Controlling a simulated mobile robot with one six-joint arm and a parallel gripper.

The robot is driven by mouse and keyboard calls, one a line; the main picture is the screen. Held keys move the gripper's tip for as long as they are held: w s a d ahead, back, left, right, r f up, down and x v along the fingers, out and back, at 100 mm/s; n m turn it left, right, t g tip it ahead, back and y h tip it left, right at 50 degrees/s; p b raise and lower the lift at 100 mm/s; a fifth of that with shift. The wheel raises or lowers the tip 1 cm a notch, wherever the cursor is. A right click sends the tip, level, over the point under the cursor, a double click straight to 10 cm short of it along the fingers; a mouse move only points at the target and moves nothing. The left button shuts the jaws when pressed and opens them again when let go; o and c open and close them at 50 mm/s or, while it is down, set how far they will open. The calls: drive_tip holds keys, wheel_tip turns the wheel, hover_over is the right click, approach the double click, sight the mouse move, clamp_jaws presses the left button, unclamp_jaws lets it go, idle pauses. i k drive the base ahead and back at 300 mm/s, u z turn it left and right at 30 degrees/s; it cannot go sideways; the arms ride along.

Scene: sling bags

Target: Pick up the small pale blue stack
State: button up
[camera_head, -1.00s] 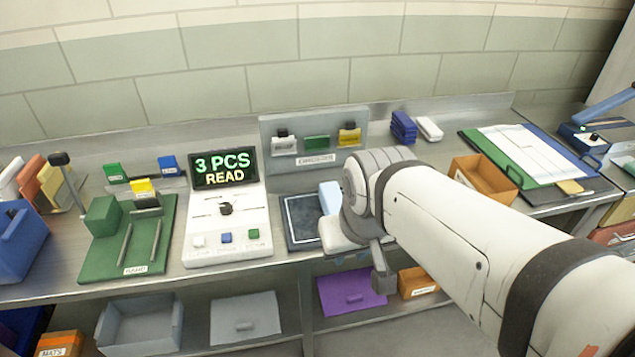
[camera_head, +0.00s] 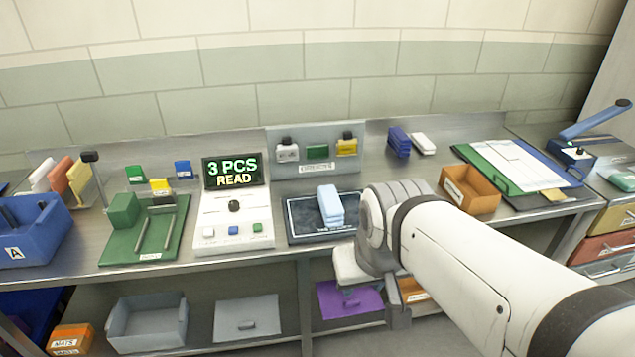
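The small pale blue stack (camera_head: 330,204) stands on a dark tray (camera_head: 300,236) on the bench, just right of the white console. My arm reaches in from the lower right. Its wrist end is right of the stack and in front of the bench edge, apart from the stack in the picture. Only a pale part of my gripper (camera_head: 350,268) shows, below and right of the tray. Its fingertips cannot be made out, so I cannot tell whether it is open or shut.
The white console (camera_head: 232,220) with a lit display reading "3 PCS READ" stands left of the tray. An orange bin (camera_head: 470,190) is right of my wrist. A labelled rack (camera_head: 316,150) stands behind the tray. A purple panel (camera_head: 345,302) lies on the lower shelf.

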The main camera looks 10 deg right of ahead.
sight(332, 210)
drive_tip(key=z, duration=0.2)
drive_tip(key=i, duration=1.1)
drive_tip(key=z, duration=0.35)
